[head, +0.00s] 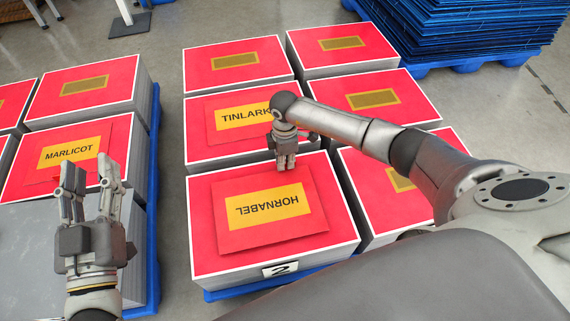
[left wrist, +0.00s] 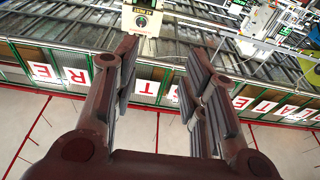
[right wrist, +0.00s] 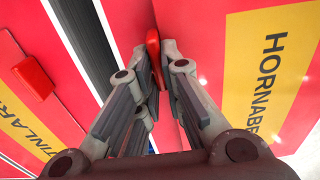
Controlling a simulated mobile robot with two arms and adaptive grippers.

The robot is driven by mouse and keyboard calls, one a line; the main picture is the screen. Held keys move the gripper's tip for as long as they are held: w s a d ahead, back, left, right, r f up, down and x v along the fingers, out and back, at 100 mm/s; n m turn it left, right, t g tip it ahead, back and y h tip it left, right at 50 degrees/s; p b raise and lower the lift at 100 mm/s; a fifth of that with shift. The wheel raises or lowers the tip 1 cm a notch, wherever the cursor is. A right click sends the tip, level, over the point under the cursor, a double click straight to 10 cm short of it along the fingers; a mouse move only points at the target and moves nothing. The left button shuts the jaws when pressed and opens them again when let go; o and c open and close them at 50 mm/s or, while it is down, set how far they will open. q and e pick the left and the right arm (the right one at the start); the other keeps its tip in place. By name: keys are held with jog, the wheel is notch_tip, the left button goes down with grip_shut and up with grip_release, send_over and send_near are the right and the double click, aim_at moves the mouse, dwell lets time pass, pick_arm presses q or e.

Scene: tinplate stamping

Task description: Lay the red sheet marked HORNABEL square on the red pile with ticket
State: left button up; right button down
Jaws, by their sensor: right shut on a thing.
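The red sheet marked HORNABEL (head: 232,235) is over the red pile with ticket 2 (head: 203,262), its lettering upside down in the head view. The white ticket (head: 281,269) is on the pile's front edge. My right gripper (head: 286,167) is at the sheet's far edge; in the right wrist view it is shut on a small red tab (right wrist: 153,45) beside the HORNABEL sheet (right wrist: 240,55). My left gripper (head: 90,168) is open, empty, fingers up.
A TINLARK sheet (head: 222,136) lies on the pile behind, with a red tab (right wrist: 33,76). A MARLICOT sheet (head: 112,130) lies on a left pile. More red piles stand around on blue pallets. A tall blue stack (head: 460,25) is at the back right.

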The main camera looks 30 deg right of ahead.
pick_arm(q)
jog(key=shift+s+d+r+t+h, duration=0.1)
jog(key=shift+s+r+t+h, duration=0.15)
jog(key=shift+r+t, duration=0.45)
jog(key=shift+s+r+t+h, duration=0.15)
jog(key=shift+s+r+t, duration=0.15)
jog(key=shift+r, duration=0.65)
pick_arm(e)
jog(key=shift+f, duration=0.65)
jog(key=c, duration=2)
grip_release()
jog(key=shift+f+b, duration=0.15)
jog(key=shift+b, duration=0.15)
jog(key=o, duration=0.4)
pick_arm(q)
jog(key=shift+r, duration=0.1)
pick_arm(e)
jog(key=shift+o, duration=0.2)
